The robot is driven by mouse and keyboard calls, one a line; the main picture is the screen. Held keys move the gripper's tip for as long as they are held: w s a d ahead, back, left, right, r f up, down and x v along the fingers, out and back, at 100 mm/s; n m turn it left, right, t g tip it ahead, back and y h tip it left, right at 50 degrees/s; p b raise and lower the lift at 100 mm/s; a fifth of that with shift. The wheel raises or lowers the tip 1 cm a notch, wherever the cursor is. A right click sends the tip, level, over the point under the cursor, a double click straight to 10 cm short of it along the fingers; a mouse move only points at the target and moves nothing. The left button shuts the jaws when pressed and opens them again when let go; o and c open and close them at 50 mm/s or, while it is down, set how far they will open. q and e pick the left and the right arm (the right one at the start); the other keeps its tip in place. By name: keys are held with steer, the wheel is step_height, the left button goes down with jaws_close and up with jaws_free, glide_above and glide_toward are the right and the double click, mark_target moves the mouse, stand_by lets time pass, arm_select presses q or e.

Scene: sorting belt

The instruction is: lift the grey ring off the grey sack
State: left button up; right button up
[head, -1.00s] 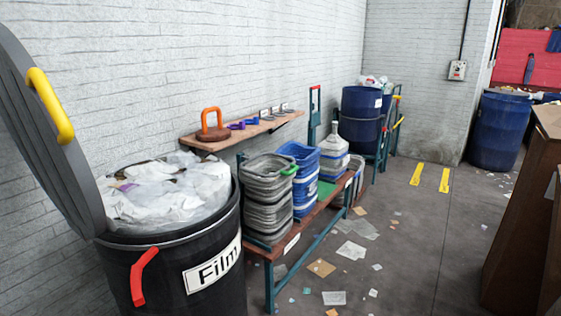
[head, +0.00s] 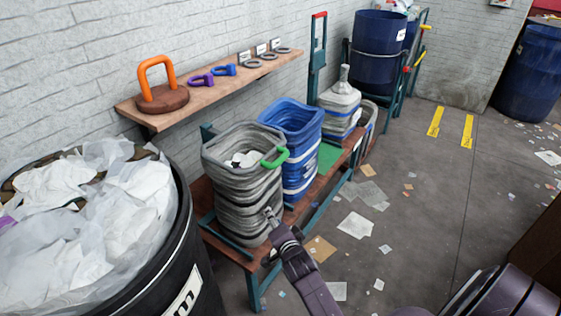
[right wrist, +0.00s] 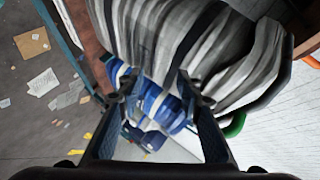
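The grey sack (head: 243,210) stands upright in the near rack with pleated sides and an open mouth. Its grey ring (head: 224,166) goes around the mouth and carries a green handle (head: 275,159) on its right side. My right gripper (head: 269,213) is in front of the sack's right side, below the handle. In the right wrist view its fingers (right wrist: 160,88) are apart with nothing between them; the grey sack (right wrist: 200,40) fills the top, and part of the green handle (right wrist: 235,125) shows beyond one finger. My left gripper is out of view.
A blue sack (head: 298,170) stands close behind the grey one. A black film bin (head: 165,270) is at the left. A wall shelf (head: 215,88) holds an orange-handled weight (head: 160,92) and small rings. Paper scraps litter the open floor.

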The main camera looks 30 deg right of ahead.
step_height(320, 180, up, 7)
steer(key=w+d+m+t+h, duration=0.1)
steer(key=w+d+m, duration=0.1)
steer(key=d, duration=0.1)
steer(key=m+t+h, duration=0.1)
steer(key=m+h, duration=0.1)
steer(key=m, duration=0.1)
glide_toward(281, 162)
steer(key=r+x, duration=0.1)
steer(key=x, duration=0.6)
steer(key=f+x, duration=0.1)
steer(key=x, duration=0.2)
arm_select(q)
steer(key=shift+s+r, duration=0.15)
arm_select(e)
steer(key=shift+x, duration=0.8)
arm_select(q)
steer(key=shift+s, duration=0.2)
arm_select(e)
steer(key=shift+f, duration=0.1)
jaws_close()
